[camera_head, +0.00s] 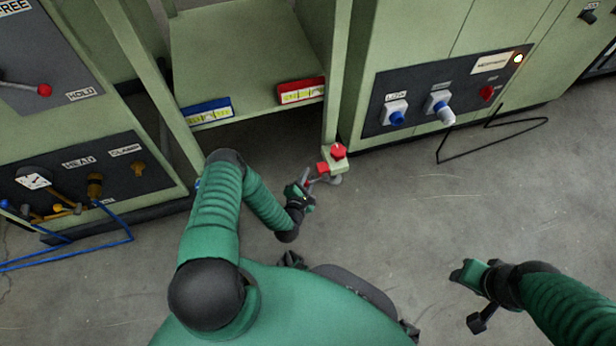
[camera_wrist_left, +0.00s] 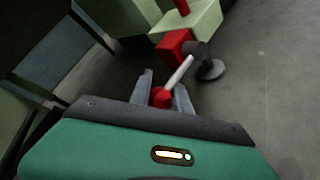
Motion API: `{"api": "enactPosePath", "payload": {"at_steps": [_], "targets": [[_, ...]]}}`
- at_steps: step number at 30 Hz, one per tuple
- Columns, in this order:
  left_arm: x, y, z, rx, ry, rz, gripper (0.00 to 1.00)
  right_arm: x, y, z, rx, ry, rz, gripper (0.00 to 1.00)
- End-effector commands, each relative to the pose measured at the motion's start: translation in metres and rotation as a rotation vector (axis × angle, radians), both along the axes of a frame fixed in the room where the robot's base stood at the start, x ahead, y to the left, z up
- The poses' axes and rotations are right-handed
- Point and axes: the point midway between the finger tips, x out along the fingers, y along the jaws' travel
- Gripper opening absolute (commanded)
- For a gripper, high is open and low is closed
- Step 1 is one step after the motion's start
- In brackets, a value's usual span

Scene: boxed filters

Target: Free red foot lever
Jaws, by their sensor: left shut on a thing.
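The red foot lever has a pale rod and a red end knob (camera_wrist_left: 161,97) in the left wrist view. Its rod runs up to a red block (camera_wrist_left: 172,45), which also shows in the head view (camera_head: 322,168). The block sits low on the green post, above a grey foot (camera_wrist_left: 210,70). My left gripper (camera_head: 308,186) is shut on the knob, with one finger on each side in the wrist view (camera_wrist_left: 164,92). In the head view the gripper hides most of the rod.
A red round knob (camera_head: 338,150) stands on the green bracket just above the block. A shelf with a blue label holder (camera_head: 208,111) and a red label holder (camera_head: 301,91) is above. Control panels flank it. The floor between is clear.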

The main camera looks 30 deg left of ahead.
Motion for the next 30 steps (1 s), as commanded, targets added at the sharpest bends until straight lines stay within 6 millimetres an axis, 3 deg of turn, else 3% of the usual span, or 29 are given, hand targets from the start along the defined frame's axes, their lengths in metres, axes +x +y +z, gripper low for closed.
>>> {"api": "enactPosePath", "payload": {"at_steps": [8,21,30], "targets": [[0.000,-0.003,0.014,0.068,0.086,-0.004,0.00,0.000,0.000,0.029,0.000,0.000,0.000,0.45],[0.005,-0.009,0.038,0.327,0.385,-0.009,0.00,0.000,0.000,0.093,0.000,0.000,0.000,0.45],[0.012,-0.015,0.047,0.498,0.584,-0.013,0.00,0.000,0.000,0.114,0.000,0.000,0.000,0.45]]}}
